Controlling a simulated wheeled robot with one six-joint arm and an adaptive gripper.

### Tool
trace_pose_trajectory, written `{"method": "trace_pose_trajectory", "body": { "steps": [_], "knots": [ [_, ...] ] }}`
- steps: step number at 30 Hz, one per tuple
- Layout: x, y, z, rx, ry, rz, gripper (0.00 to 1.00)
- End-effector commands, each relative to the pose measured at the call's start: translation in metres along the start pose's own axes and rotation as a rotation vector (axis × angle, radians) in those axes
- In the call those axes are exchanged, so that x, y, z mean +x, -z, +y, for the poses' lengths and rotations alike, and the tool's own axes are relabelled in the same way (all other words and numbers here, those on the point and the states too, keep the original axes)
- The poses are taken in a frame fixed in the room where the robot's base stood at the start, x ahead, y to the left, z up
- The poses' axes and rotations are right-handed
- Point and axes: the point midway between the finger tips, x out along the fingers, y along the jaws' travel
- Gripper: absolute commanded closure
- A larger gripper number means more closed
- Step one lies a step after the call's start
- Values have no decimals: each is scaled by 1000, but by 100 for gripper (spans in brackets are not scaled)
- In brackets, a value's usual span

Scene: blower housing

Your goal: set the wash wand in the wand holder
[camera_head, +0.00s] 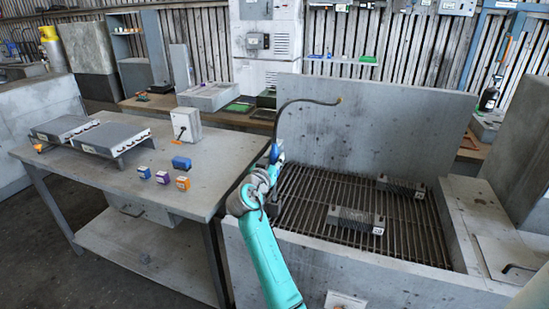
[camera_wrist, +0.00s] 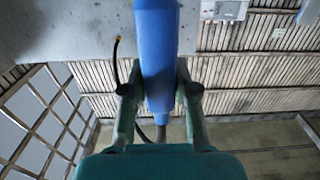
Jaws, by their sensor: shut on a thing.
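The wash wand has a blue handle (camera_wrist: 156,45) and a thin dark curved tube (camera_head: 300,101) with a brass-coloured tip (camera_head: 339,100). My gripper (camera_head: 275,157) is shut on the blue handle and holds the wand up above the left end of the wash basin (camera_head: 375,120). In the wrist view, one finger of my gripper (camera_wrist: 158,92) lies on each side of the handle. The tube arches up and to the right in the head view. I cannot make out a wand holder in either view.
Two dark finned blocks (camera_head: 357,219) (camera_head: 401,186) lie on the basin's grating (camera_head: 310,195). A metal table (camera_head: 100,165) to the left carries grey units, a box and small coloured blocks. A dark bottle (camera_head: 489,98) stands at the back right.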

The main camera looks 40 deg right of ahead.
Motion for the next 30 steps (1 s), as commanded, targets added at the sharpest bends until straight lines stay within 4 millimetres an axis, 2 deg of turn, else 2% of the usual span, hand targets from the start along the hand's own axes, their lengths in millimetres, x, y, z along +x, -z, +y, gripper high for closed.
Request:
{"method": "trace_pose_trajectory", "body": {
  "steps": [21, 30],
  "knots": [
    [0, -21, 0, 1, 0, 1, 100],
    [0, -22, 0, 1, 0, 1, 100]
  ]
}}
